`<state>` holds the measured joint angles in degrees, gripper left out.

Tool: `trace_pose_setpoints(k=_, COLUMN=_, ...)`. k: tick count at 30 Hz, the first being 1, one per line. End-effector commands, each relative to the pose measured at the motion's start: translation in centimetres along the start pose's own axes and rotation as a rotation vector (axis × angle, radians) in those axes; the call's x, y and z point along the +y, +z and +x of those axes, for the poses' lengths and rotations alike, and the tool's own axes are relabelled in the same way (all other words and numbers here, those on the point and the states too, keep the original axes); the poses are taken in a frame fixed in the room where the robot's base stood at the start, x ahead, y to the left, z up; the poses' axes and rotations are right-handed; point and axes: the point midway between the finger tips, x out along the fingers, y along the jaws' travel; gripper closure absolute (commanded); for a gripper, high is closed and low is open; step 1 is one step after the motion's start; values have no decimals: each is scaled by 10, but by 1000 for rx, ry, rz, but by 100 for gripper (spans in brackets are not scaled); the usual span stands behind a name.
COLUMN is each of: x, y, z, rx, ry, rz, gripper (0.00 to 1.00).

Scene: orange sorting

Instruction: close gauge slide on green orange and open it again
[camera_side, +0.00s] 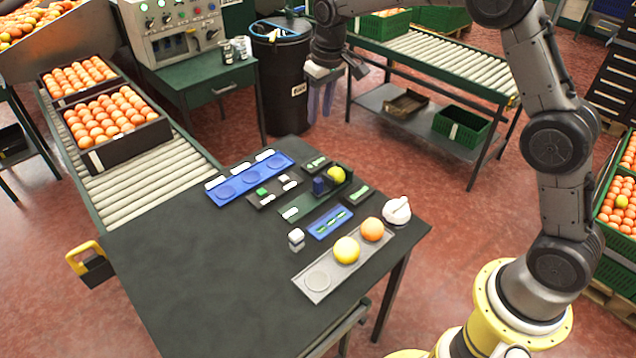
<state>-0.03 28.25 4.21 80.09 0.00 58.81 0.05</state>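The green orange (337,174) sits at the far right end of the gauge (297,208), a dark green strip on the table. The gauge slide, a dark blue block (319,186), stands upright just left of the green orange. Whether the two touch is too small to tell. My gripper (320,103) hangs high above and behind the gauge, well clear of it. Its two pale fingers point down with a gap between them, and nothing is held.
A grey tray (318,282) holds a yellow orange (347,250) and an orange one (372,229). A blue tray (250,178) with round recesses, a small blue plate (330,222), a white knobbed object (397,211) and a small white-topped piece (296,239) surround the gauge. The table's front left is bare.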

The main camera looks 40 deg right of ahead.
Motion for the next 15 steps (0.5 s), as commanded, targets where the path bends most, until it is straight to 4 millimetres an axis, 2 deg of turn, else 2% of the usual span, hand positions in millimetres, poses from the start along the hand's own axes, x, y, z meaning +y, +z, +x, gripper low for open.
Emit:
trace_pose_setpoints(k=1, x=0, y=-3, z=24, rx=-34, ry=0, rz=0, gripper=60)
trace_pose_setpoints(k=3, x=0, y=-4, z=48, rx=-70, ry=0, rz=0, gripper=60)
trace_pose_setpoints(k=6, x=0, y=1, z=76, rx=-118, ry=0, rz=0, gripper=60)
trace_pose_setpoints(k=15, x=0, y=10, z=108, rx=-154, ry=0, rz=0, gripper=60)
